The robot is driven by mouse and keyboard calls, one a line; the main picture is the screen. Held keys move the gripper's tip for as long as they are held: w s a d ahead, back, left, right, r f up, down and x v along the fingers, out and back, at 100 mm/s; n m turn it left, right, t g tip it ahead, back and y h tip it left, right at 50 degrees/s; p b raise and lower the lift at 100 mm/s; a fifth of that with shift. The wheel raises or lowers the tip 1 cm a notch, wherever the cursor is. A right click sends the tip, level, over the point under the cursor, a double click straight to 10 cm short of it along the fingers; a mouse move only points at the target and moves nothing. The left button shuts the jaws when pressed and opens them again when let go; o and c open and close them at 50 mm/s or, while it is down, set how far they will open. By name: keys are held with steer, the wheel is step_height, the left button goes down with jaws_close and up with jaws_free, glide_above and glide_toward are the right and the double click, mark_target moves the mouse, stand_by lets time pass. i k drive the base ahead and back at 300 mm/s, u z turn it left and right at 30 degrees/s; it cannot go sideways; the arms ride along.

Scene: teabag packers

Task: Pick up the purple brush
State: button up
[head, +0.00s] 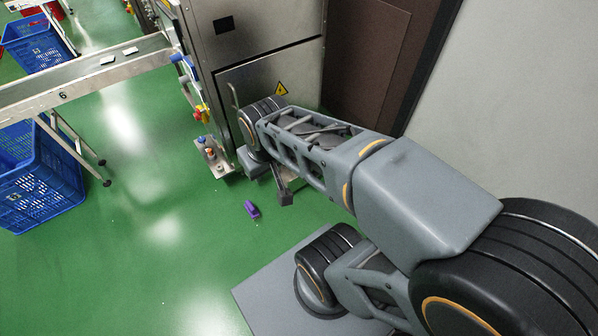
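The purple brush (252,209) is small and lies on the green floor, in the middle of the head view. My arm reaches from the right side over to the steel machine. My gripper (286,197) hangs at its end, to the right of the brush and a little above it in the picture, apart from it. Only a dark, small part of the gripper shows. Its fingers are too small and partly hidden behind the arm, so whether it is open cannot be told.
A steel machine (268,47) stands just behind my arm, its foot plate (214,160) near the brush. A conveyor (82,72) extends left, with a blue crate (45,195) under it. A grey wall (510,100) rises at right. Green floor left of the brush is clear.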

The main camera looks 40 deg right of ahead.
mark_target(250, 208)
steer(key=u, duration=1.2)
steer(key=i, duration=1.75)
steer(key=z, duration=2.15)
